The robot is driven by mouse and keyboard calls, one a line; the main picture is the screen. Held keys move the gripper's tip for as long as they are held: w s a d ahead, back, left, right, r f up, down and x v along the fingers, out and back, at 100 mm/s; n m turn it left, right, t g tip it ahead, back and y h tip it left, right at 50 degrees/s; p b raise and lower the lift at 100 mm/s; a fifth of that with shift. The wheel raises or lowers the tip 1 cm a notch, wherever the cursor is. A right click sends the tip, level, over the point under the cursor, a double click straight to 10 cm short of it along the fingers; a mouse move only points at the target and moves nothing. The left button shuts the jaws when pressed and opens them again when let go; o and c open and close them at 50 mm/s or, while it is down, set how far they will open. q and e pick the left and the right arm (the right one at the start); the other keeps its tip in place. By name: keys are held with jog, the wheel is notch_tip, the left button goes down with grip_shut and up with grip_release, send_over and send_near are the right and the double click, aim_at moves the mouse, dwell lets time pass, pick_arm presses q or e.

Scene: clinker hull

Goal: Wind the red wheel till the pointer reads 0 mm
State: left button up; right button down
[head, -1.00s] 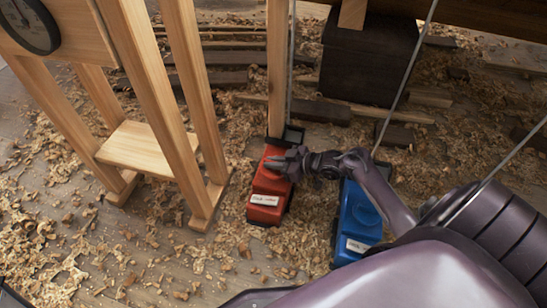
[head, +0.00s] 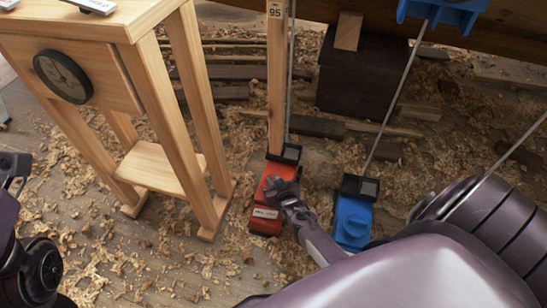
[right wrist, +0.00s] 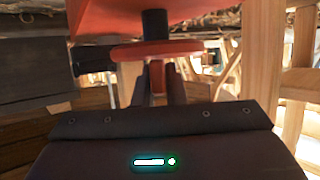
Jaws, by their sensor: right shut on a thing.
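The red winch box (head: 266,222) stands on the floor at the foot of a wooden post. In the right wrist view the red wheel (right wrist: 140,51) shows as a flat disc on a dark shaft, with a red stem (right wrist: 157,76) between my fingers. My right gripper is shut on it. The round dial (head: 62,76) with the pointer is on a wooden stand; its reading is too small to tell. My left gripper (head: 14,166) is partly in view at the left edge.
A blue box (head: 352,220) stands right of the red one, with a rod rising from it. The wooden stand (head: 150,165) is close on the left. A dark block (head: 363,72) lies behind. Shavings cover the floor.

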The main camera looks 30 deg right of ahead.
jog(key=shift+m+h, duration=0.7)
jog(key=shift+h, duration=0.1)
jog(key=c, duration=1.5)
grip_release()
jog(key=shift+r+g, duration=0.1)
jog(key=shift+g, duration=0.2)
jog(key=p+v, duration=0.4)
jog(key=v, duration=0.2)
jog(key=shift+s+a+r, duration=0.1)
jog(key=shift+s+a, duration=0.05)
jog(key=shift+s, duration=0.05)
jog(key=shift+s+a+r+p, duration=0.15)
jog(key=shift+s+a+p, duration=0.15)
jog(key=shift+s, duration=0.25)
